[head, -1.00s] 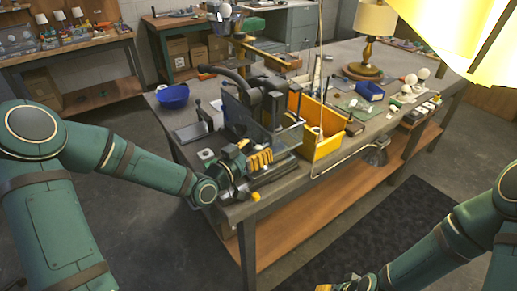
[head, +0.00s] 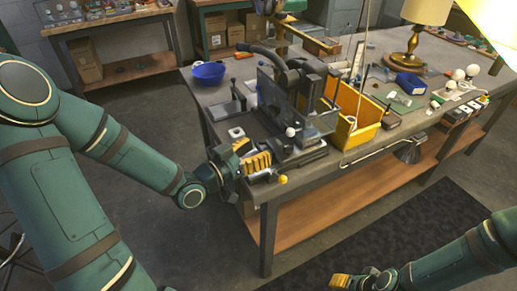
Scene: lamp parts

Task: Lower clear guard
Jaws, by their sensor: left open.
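The clear guard (head: 322,124) is a see-through panel at the front of the dark press-like machine (head: 312,82) on the bench. A white ball knob (head: 290,131) shows at its near left edge. I cannot tell its exact tilt. My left gripper (head: 258,163) is open at the bench's near left corner, left of and below the guard, and looks apart from it. Part of it is hidden behind its own wrist. My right gripper (head: 342,282) shows only partly at the bottom edge, over the floor, far from the machine; its jaw state is unclear.
A yellow ball knob (head: 282,180) sits by the bench's near edge, close to my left gripper. A yellow bin (head: 352,112) stands right of the machine. A lamp (head: 412,55) and bulbs are farther right.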

